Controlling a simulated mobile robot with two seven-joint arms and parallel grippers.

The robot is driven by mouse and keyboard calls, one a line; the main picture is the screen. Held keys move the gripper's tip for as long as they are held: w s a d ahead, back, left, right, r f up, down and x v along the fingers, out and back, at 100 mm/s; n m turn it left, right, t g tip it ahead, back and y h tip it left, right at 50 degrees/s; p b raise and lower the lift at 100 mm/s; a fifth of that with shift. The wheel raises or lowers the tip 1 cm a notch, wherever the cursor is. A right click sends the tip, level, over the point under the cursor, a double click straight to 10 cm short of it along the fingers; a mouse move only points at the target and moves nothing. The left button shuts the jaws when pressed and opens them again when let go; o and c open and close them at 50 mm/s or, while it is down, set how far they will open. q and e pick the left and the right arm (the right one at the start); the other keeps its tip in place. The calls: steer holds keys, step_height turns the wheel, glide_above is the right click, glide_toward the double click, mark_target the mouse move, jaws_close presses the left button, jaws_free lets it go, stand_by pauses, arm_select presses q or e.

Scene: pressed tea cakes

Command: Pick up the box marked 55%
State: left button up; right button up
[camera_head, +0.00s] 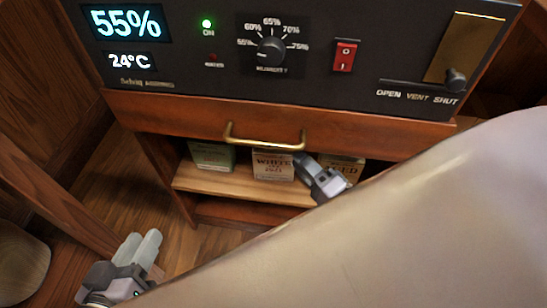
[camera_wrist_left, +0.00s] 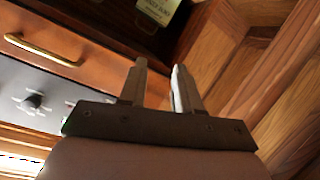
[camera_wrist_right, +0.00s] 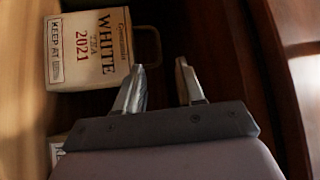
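Three labelled boxes stand on a wooden shelf under the drawer: a green box (camera_head: 212,155), a cream box reading WHITE (camera_head: 273,164) and a yellowish box ending in "ED" (camera_head: 343,167), partly hidden by my right arm. No 55% mark is legible on any box. The right wrist view shows the white tea box (camera_wrist_right: 95,48) with "2021" and a "KEEP AT" label whose number I cannot read. My right gripper (camera_head: 303,160) is open and empty in front of the shelf, beside the white tea box. My left gripper (camera_head: 143,236) is open and empty, low at the left.
A black panel (camera_head: 190,62) above shows 55% and 24°C, a humidity knob (camera_head: 271,50), a red switch (camera_head: 345,56) and a vent slider (camera_head: 456,78). The closed drawer has a brass handle (camera_head: 264,137). My pale right arm covers the lower right. Wooden posts stand left.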

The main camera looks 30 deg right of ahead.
mark_target(279, 151)
steer(key=b+x, duration=0.2)
steer(key=x, duration=0.6)
steer(key=shift+w+a+f, duration=0.1)
steer(key=shift+w+a, duration=0.05)
steer(key=shift+w, duration=0.25)
steer(key=shift+w+a, duration=0.1)
jaws_close()
arm_select(q)
steer(key=shift+s+a+f+m+t+y, duration=0.15)
steer(key=shift+a+t, duration=0.1)
steer(key=shift+a, duration=0.15)
steer(key=shift+s+a+f+m+t+y, duration=0.1)
steer(key=shift+a+m+t+y, duration=0.05)
steer(key=shift+a+t, duration=0.15)
steer(key=shift+w+r, duration=0.15)
steer(key=shift+w, duration=0.05)
